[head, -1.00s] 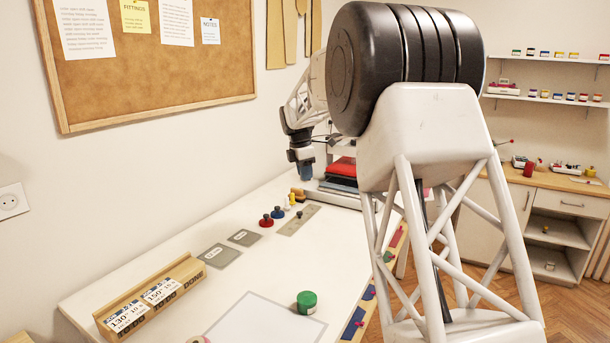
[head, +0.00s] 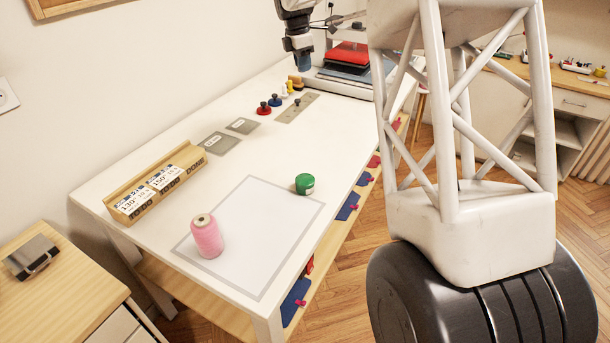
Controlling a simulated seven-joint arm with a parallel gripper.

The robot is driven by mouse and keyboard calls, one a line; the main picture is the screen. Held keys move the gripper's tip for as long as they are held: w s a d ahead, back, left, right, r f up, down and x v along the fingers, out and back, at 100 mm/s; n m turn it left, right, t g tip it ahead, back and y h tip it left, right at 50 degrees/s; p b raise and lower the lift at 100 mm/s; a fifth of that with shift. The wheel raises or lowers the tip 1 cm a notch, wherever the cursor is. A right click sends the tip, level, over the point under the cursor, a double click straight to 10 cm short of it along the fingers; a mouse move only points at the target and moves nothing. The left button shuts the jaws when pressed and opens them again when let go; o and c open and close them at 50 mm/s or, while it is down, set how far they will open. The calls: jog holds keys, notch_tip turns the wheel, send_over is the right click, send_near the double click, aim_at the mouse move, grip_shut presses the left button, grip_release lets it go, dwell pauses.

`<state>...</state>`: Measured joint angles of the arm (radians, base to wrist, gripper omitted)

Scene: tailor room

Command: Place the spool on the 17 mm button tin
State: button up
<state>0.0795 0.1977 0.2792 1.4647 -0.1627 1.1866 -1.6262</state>
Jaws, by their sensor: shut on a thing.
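My gripper (head: 301,50) is small and far off at the top of the head view, above the far end of the white table. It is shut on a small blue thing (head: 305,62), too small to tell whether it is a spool. A pink spool of thread (head: 207,238) stands upright on the near left part of a grey-bordered white sheet, well away from my gripper. A round green tin (head: 304,184) stands near the sheet's far right corner, with nothing on it. No size can be read on it, so I cannot tell if it is the 17 mm button tin.
A press with a red pad (head: 347,54) stands at the table's far end, near my gripper. Red (head: 264,109) and blue (head: 275,100) knobbed pieces stand in front of it. A wooden card rack (head: 155,185) lies along the left edge. The table's middle is clear.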

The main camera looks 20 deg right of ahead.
jog(key=s+a+f, duration=0.2)
jog(key=s+f, duration=0.3)
jog(key=s, duration=0.8)
jog(key=s+a+f, duration=0.2)
jog(key=s+f, duration=0.4)
jog(key=s, duration=0.7)
jog(key=s+a+f, duration=0.3)
jog(key=s+f, duration=0.3)
jog(key=s, duration=0.7)
jog(key=shift+s, duration=0.3)
jog(key=shift+w, duration=0.1)
send_over(308, 178)
jog(key=shift+a+f, duration=0.3)
jog(key=shift+f, duration=0.5)
jog(key=shift+f, duration=0.1)
jog(key=shift+f, duration=1.7)
jog(key=shift+f, duration=0.1)
jog(key=o, duration=0.9)
